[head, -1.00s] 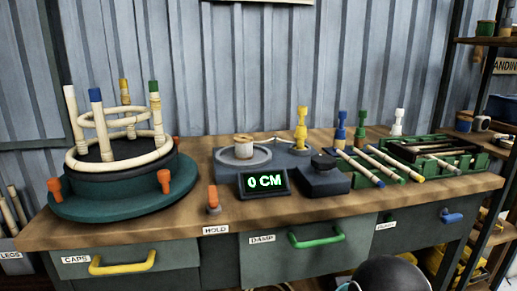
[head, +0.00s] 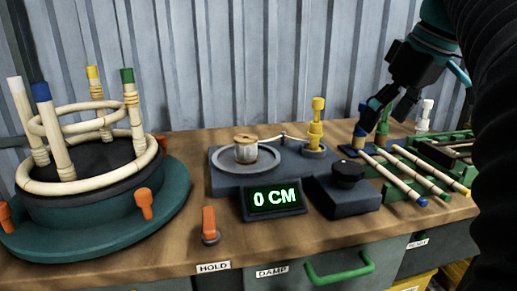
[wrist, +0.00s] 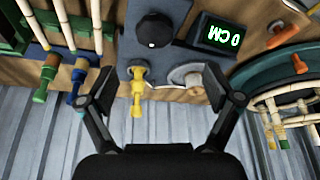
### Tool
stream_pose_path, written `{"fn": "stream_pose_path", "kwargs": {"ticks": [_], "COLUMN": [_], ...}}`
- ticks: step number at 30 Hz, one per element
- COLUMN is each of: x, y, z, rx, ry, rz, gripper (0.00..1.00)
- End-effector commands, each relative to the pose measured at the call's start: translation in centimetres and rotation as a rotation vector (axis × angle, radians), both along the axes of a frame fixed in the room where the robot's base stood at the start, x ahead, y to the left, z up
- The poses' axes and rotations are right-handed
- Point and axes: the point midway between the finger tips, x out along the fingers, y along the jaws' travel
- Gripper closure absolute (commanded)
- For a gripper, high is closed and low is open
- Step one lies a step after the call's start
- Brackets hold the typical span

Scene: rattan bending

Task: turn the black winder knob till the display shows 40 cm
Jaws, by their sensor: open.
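The black winder knob (head: 348,172) sits on a dark block at the right of the winder; it also shows in the wrist view (wrist: 153,30), upper middle. The display (head: 274,198) reads 0 CM in green, and it appears upside down in the wrist view (wrist: 221,36). The spool (head: 245,148) stands on a round plate, with a strand running to the yellow post (head: 316,125). My gripper (head: 386,108) is open and empty, above the back right of the bench, apart from the knob. In the wrist view its fingers (wrist: 168,92) are spread wide.
A round stand with a rattan frame (head: 90,180) fills the left. An orange lever (head: 209,224) stands at the front. Rattan rods (head: 405,178) with coloured tips lie right of the knob. Blue, green and white posts stand behind them. A green tray (head: 450,152) is at far right.

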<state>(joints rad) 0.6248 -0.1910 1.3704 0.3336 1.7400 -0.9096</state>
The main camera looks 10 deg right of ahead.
Motion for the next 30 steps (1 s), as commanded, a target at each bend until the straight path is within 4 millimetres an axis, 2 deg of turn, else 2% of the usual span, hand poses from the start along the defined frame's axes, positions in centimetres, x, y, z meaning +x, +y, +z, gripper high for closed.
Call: {"fn": "stream_pose_path", "kwargs": {"ticks": [3,8,11,24,30], "x": [0.0,0.3,0.8,3.6,4.5], "y": [-0.8,-0.6,-0.2,1.1,1.4], "z": [1.0,0.5,-0.7,-8.3,-10.5], "rx": [-0.003,-0.002,-0.001,-0.003,-0.003], "ry": [-0.003,-0.004,-0.003,-0.004,-0.004], "rz": [0.031,0.05,0.053,0.051,0.048], "gripper": [0.1,0.1,0.1,0.1,0.1]}}
